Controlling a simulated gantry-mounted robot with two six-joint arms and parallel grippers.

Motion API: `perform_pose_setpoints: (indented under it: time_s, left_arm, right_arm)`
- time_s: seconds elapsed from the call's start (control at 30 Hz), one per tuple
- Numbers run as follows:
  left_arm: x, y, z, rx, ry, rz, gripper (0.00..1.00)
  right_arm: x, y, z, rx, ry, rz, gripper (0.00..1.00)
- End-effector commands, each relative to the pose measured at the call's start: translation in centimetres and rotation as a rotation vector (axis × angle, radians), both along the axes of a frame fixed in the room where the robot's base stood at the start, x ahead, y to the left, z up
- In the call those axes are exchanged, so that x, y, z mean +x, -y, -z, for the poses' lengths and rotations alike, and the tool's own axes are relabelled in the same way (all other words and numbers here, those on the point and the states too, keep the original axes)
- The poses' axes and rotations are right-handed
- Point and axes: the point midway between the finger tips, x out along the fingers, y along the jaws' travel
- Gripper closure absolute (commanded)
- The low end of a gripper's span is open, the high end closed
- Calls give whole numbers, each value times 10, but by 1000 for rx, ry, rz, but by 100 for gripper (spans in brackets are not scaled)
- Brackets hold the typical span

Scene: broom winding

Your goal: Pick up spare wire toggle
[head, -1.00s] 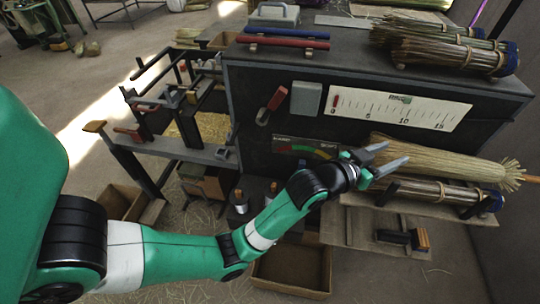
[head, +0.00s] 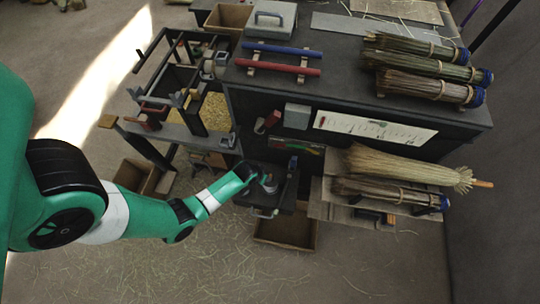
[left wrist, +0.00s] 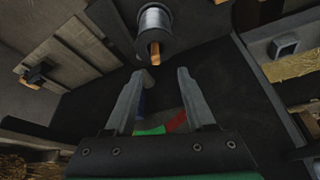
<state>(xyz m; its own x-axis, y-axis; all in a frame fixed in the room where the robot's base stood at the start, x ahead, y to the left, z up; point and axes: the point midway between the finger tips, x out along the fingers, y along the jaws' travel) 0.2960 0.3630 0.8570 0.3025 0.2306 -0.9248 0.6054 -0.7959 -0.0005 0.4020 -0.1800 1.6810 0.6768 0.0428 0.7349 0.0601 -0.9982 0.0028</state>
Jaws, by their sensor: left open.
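A spool of silvery wire (left wrist: 154,22) shows at the top of the left wrist view. A short wooden toggle (left wrist: 154,57) sticks out from it toward my fingers. My left gripper (left wrist: 165,76) is open and empty, its two fingers pointing at the toggle with a small gap between them. In the head view my left gripper (head: 268,184) is at the dark shelf (head: 289,207) on the bench front, left of the broom ledge. There the gripper and arm mostly hide the spool and toggle. My right gripper is not in view.
A large straw broom (head: 405,170) and a bound bundle (head: 385,192) lie on the ledge to the right. A cardboard box (head: 285,233) stands on the floor below. A red bar (head: 279,67) and several bundles lie on the bench top. The left side table (head: 190,132) is close.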

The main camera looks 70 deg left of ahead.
Motion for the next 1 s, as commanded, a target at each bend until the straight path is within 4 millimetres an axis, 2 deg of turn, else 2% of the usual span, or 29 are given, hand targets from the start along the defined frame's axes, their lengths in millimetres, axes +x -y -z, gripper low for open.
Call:
perform_pose_setpoints:
  time_s: [0.03, 0.2, 0.47, 0.7, 0.8, 1.0]
  left_arm:
    - [4, -2, 18, 1, 2, -1, 45]
    - [13, -9, 44, 0, 2, 0, 45]
    - [17, -11, 47, 1, 3, 1, 45]
    - [33, -14, 84, 1, 2, 1, 45]
    - [37, -18, 93, 1, 3, 0, 45]
    - [38, -18, 90, 1, 2, 1, 45]
  right_arm:
    - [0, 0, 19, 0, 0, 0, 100]
    - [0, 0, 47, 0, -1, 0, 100]
    - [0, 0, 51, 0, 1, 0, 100]
    - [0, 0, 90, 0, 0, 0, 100]
    - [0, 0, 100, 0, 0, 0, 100]
    - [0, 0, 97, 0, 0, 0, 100]
